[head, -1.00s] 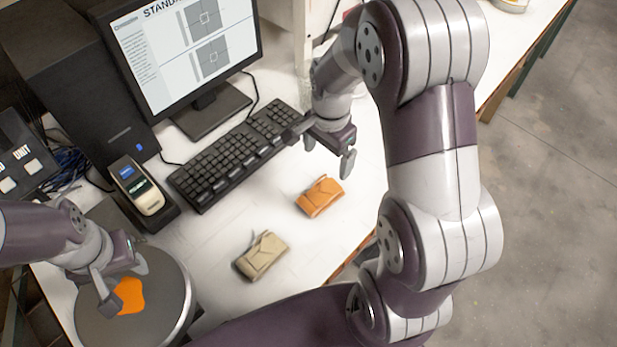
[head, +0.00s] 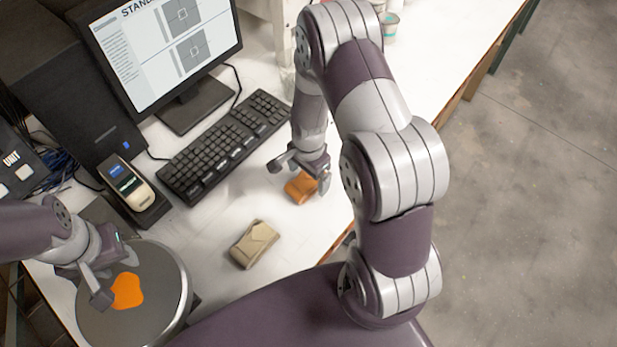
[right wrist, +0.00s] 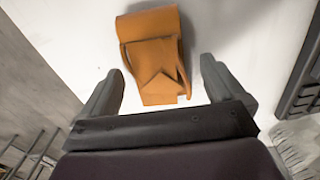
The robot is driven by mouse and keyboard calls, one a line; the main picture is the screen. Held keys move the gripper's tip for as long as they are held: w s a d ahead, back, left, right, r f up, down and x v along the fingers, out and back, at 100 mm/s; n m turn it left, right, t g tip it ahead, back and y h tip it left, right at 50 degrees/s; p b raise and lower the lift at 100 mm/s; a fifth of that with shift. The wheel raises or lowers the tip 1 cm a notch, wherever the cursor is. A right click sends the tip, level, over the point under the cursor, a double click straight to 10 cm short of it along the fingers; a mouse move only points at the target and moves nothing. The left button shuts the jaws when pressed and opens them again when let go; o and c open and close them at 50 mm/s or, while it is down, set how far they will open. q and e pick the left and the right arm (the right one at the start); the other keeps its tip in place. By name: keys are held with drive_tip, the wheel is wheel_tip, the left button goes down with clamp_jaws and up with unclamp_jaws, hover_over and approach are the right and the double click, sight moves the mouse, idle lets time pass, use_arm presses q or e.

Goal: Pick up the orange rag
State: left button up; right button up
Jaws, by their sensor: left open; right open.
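The table edge is close on the right.

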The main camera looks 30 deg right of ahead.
drive_tip(key=shift+s+r, duration=0.1)
drive_tip(key=shift+s, duration=0.05)
drive_tip(key=c, duration=1.1)
use_arm(q)
drive_tip(key=shift+s, duration=0.1)
drive_tip(key=shift+f, duration=0.15)
use_arm(e)
drive_tip(key=shift+r, duration=0.3)
use_arm(q)
drive_tip(key=shift+f+b, duration=0.65)
drive_tip(key=shift+b, duration=0.15)
use_arm(e)
drive_tip(key=r, duration=0.2)
drive_tip(key=d+r, duration=0.1)
drive_tip(key=r, duration=0.1)
drive_tip(key=shift+s, duration=0.4)
use_arm(q)
drive_tip(key=shift+f+b, duration=0.75)
drive_tip(key=shift+b, duration=0.05)
use_arm(e)
drive_tip(key=s+d+r, duration=0.4)
drive_tip(key=s, duration=0.1)
drive_tip(key=s+d+r, duration=0.2)
drive_tip(key=s, duration=0.1)
drive_tip(key=shift+s+r, duration=0.2)
drive_tip(key=shift+s, duration=0.05)
